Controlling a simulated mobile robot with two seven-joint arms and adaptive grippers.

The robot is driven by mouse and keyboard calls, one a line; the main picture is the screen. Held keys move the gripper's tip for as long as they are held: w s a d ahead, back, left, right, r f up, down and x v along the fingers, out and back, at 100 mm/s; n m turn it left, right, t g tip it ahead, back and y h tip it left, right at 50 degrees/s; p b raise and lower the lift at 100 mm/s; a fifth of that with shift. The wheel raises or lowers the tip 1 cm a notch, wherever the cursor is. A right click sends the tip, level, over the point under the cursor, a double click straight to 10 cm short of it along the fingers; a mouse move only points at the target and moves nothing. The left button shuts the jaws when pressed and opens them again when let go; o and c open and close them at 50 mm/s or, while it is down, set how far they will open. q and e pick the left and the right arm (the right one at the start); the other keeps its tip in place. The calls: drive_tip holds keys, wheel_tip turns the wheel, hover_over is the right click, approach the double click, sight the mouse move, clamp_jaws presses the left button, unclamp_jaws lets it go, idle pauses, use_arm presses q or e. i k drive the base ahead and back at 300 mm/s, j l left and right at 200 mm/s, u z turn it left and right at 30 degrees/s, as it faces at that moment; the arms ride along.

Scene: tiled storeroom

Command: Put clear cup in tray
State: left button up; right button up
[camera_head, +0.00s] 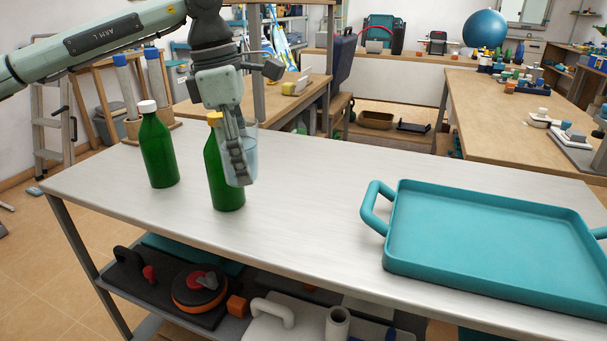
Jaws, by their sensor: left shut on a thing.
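My left gripper (238,160) points down above the left part of the table and is shut on the clear cup (251,145). The cup is upright and partly hidden by the fingers. I cannot tell whether its base touches the table. The teal tray (488,279) lies on the right part of the table, and its inside is empty. My right gripper is not in view.
Another green bottle with a white cap (158,152) stands to the left. The grey table (310,205) is clear between the cup and the tray.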

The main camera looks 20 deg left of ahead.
sight(455, 236)
drive_tip(key=l, duration=0.65)
drive_tip(key=i+l, duration=0.1)
drive_tip(key=l, duration=0.6)
